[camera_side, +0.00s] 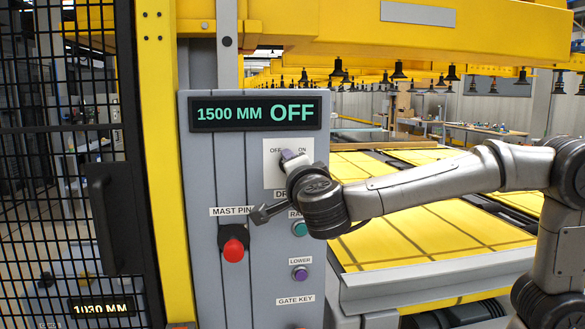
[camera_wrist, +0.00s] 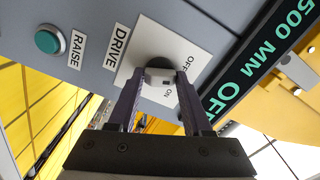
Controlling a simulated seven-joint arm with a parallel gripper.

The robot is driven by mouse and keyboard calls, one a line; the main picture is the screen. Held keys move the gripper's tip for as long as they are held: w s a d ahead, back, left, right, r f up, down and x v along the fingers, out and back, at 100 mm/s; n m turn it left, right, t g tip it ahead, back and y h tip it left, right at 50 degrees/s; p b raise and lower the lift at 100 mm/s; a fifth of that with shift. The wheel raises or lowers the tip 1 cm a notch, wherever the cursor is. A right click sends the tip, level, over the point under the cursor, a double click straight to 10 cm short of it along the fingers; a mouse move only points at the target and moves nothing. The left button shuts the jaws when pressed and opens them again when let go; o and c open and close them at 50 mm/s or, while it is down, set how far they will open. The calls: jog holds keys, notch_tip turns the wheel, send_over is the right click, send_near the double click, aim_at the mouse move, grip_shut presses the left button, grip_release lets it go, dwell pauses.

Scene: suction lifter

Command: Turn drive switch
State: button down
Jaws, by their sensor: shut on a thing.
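The drive switch is a dark round knob with a grey handle on a white plate marked OFF and ON; the handle (camera_wrist: 160,76) shows between my fingers in the wrist view. In the side view the switch plate (camera_side: 272,178) is on the upper right of the grey control panel, partly hidden by my wrist. My gripper (camera_wrist: 160,82) is shut on the switch handle, one dark finger on each side; its fingers (camera_side: 291,162) are small in the side view. The display (camera_side: 255,113) above the plate reads 1500 MM OFF.
Below the plate are the green RAISE button (camera_side: 300,229) and purple LOWER button (camera_side: 301,274). A red mast pin knob (camera_side: 233,251) sticks out at lower left. A mesh gate with a black handle (camera_side: 103,218) stands left. Yellow panels (camera_side: 420,220) lie behind my arm.

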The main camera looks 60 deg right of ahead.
jog(key=shift+n, duration=2.3)
jog(key=shift+c, duration=1.8)
grip_release()
jog(key=v, duration=1.4)
jog(key=shift+w+d+r, duration=0.1)
jog(key=shift+d, duration=0.1)
